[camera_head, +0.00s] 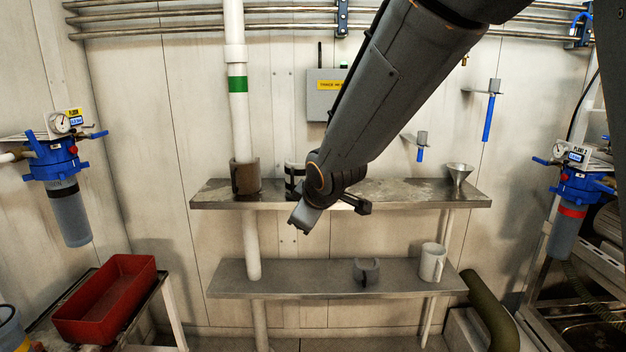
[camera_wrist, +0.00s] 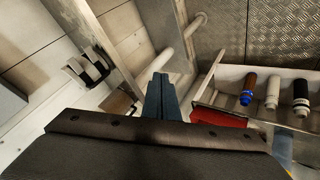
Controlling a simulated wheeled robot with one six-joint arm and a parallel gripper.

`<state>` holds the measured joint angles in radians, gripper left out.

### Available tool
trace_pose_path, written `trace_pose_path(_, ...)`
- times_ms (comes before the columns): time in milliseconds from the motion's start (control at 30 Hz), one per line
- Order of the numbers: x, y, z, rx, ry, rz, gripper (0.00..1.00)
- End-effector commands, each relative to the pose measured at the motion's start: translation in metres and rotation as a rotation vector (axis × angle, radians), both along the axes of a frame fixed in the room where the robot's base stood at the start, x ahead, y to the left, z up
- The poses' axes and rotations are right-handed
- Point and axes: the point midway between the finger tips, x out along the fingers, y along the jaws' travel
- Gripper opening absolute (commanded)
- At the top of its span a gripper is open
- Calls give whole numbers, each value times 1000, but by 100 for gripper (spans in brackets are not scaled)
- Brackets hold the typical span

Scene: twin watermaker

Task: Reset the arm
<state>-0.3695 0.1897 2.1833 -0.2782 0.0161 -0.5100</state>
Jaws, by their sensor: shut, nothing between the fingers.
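My arm (camera_head: 395,85) comes in from the top right of the head view and reaches down to the middle, in front of the upper shelf. My gripper (camera_head: 303,222) is at its end, tilted down and to the left, with nothing seen in it. In the wrist view the two fingers of my gripper (camera_wrist: 160,88) are together at the centre, with no object between them.
The upper metal shelf (camera_head: 415,192) bears a brown cup, a black-and-white item partly behind my arm, and a funnel (camera_head: 459,171). The lower shelf (camera_head: 310,280) bears a mug (camera_head: 432,262) and a grey item. A red tray (camera_head: 105,300) is at left. Filters hang on both sides.

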Motion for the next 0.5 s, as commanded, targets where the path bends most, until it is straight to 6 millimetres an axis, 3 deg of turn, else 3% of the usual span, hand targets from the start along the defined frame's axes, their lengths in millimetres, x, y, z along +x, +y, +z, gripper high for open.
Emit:
trace_pose_path(33,-16,-33,-7,10,69,-98,0)
trace_pose_path(200,-87,-122,-37,61,314,-433,0)
trace_pose_path(333,-156,-173,-53,105,495,-693,0)
trace_pose_path(500,-234,-208,-63,152,680,-962,0)
